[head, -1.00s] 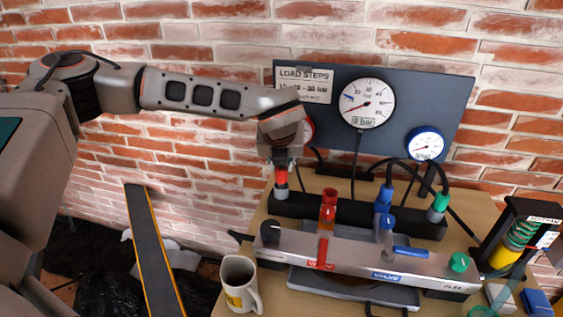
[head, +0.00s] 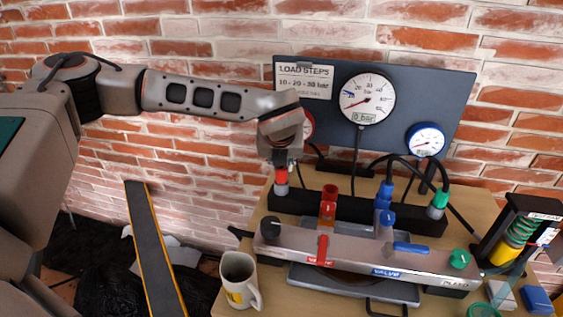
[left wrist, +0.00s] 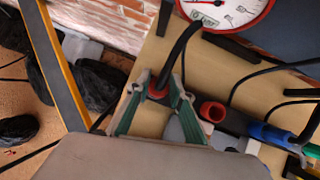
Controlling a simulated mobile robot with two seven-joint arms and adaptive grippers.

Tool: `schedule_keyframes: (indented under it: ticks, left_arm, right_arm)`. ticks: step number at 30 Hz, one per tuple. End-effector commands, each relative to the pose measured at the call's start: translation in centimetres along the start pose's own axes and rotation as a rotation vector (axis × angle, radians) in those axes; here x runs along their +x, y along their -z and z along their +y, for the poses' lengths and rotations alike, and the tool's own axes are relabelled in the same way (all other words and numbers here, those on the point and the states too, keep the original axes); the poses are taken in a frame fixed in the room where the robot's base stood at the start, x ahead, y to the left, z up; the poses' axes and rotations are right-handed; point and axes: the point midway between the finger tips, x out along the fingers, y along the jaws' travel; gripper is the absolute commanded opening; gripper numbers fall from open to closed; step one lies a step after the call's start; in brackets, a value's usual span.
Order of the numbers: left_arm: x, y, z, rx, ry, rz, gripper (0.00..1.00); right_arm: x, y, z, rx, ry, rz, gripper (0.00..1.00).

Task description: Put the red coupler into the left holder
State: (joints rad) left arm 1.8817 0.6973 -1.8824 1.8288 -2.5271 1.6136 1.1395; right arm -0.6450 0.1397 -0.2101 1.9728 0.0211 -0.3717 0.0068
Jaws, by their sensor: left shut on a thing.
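The red coupler (head: 281,175) has a grey metal lower end and a black hose. My left gripper (head: 281,161) is shut on it from above and keeps it upright. In the left wrist view the red coupler (left wrist: 158,92) shows between the two green-edged fingers of my left gripper (left wrist: 156,105). The coupler's lower end is at the left end of the long black holder block (head: 350,212). I cannot tell whether it sits in the left holder or just above it; the holder opening is hidden. My right gripper is not in view.
A metal manifold (head: 345,258) with a red port (head: 328,203) and valve levers stands in front of the block. Blue (head: 385,195) and green (head: 439,200) couplers with hoses are to the right. A mug (head: 238,280) stands at the front left. The gauge board (head: 400,95) is behind.

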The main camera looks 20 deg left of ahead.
Motion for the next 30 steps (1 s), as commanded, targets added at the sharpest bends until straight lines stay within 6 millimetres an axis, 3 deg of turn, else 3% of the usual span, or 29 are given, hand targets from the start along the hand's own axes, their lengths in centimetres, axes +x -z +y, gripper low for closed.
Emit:
schedule_keyframes:
  ticks: [21, 22, 24, 30]
  left_arm:
    - [0.21, 0.11, 0.01, 0.0, 0.0, -0.001, 0.0]
    - [0.21, 0.11, 0.02, 0.0, 0.0, -0.001, 0.24]
    - [0.21, 0.12, 0.02, 0.0, 0.0, 0.0, 0.41]
    - [0.21, 0.12, 0.02, 0.0, 0.0, 0.0, 0.41]
  right_arm:
    - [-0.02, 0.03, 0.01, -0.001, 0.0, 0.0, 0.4]
    - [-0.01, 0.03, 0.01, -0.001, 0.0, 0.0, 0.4]
    - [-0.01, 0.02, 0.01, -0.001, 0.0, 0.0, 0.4]
    - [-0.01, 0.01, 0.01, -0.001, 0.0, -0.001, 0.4]
